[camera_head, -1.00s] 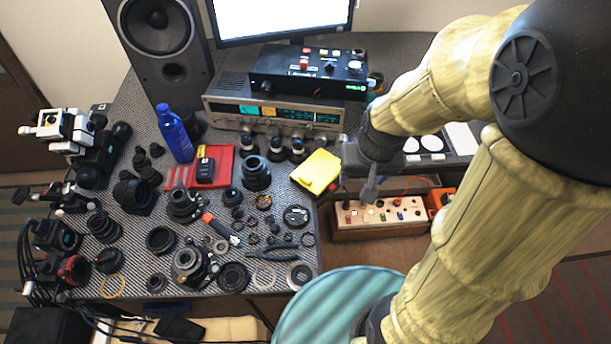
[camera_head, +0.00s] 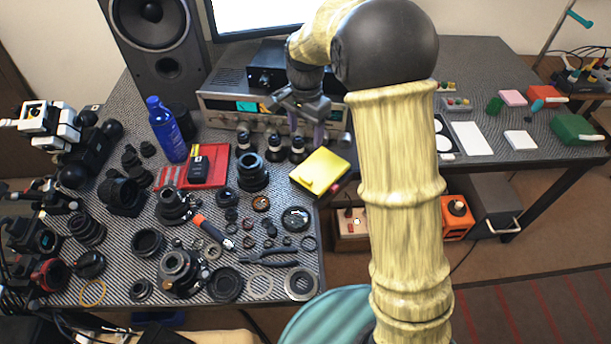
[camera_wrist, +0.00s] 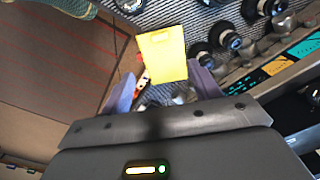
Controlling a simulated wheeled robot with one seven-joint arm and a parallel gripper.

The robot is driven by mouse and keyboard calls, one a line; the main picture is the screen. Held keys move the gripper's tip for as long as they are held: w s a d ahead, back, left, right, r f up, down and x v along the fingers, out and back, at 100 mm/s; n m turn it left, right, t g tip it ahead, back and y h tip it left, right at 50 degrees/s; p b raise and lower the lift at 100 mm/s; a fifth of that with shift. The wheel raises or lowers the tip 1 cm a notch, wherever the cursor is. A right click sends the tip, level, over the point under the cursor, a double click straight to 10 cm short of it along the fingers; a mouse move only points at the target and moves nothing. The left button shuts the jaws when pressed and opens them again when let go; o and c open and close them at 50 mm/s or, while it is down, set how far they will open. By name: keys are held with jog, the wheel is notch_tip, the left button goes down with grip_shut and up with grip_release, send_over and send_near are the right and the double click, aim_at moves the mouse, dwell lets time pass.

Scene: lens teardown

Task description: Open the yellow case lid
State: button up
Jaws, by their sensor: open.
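The yellow case (camera_head: 320,172) lies on the grey patterned table near its right front edge, with its yellow lid down. In the wrist view the case (camera_wrist: 163,54) shows just beyond my fingers, roughly between them. My gripper (camera_head: 306,138) is open and empty, above and behind the case in the head view. Its two purple-grey fingers also show in the wrist view (camera_wrist: 163,88). The gripper looks apart from the case.
Dark lens eyepieces (camera_head: 276,148) stand left of the gripper, in front of a silver receiver (camera_head: 225,112). Several lens parts, a red tray (camera_head: 213,151) and an orange-handled screwdriver (camera_head: 210,229) crowd the table to the left. The table edge drops off right of the case.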

aim_at(306, 178)
notch_tip(306, 178, down, 18)
jog(key=shift+r+b, duration=0.25)
jog(key=shift+b, duration=0.05)
dwell(0.4)
jog(key=shift+r, duration=0.1)
grip_shut()
